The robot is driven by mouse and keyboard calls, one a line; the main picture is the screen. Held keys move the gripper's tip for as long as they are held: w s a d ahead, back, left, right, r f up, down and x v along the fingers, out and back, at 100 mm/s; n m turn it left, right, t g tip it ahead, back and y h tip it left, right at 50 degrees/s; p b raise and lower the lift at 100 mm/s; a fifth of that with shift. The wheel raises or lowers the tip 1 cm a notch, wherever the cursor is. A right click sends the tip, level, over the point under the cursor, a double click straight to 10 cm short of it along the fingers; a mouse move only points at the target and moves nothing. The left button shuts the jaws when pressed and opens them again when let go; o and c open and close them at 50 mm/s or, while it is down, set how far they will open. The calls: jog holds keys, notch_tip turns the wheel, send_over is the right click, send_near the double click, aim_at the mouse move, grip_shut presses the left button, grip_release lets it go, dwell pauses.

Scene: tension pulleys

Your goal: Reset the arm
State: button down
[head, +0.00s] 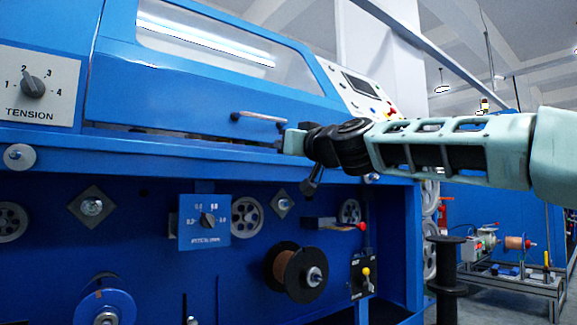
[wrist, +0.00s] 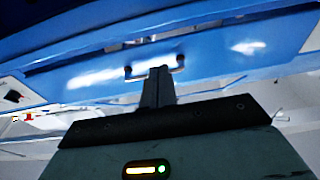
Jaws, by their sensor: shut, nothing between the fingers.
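My gripper (wrist: 158,84) is in the wrist view, its two grey fingers together with nothing between them. The lid's handle (wrist: 154,60) shows just beyond the fingertips in that view; whether they touch it I cannot tell. In the head view my pale green arm reaches in from the right, and its end is near the right end of the handle (head: 258,117). The fingers are not clear there. The blue machine (head: 130,145) fills the left and middle of the head view, with its windowed lid (head: 200,85) down.
A sloped control panel (head: 362,88) is behind my arm. A low bench (head: 510,282) stands at right.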

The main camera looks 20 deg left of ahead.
jog(key=s+d+f+n+g+h+p, duration=0.1)
jog(key=s+f+g+h+p, duration=0.25)
jog(key=s+f+p, duration=0.4)
jog(key=s+f+n+g+h+p, duration=0.15)
jog(key=s+f+g+p, duration=0.3)
jog(key=s, duration=0.65)
jog(key=s+d+f+m+g+h+p, duration=0.1)
jog(key=s+d+f+m+h+p, duration=0.15)
jog(key=s+d+p, duration=0.6)
jog(key=s+d+f+m+g+h+p, duration=0.1)
jog(key=s+d+f+g+h+p, duration=0.25)
jog(key=d, duration=0.95)
jog(key=s+d+f+m+h+p, duration=0.2)
jog(key=s+d+h+p, duration=0.15)
jog(key=s+d, duration=0.65)
notch_tip(320, 180, up, 37)
jog(key=w+p, duration=0.1)
jog(key=p, duration=3.6)
jog(key=shift+d+h, duration=0.3)
jog(key=shift+h, duration=0.05)
jog(key=shift+w, duration=0.1)
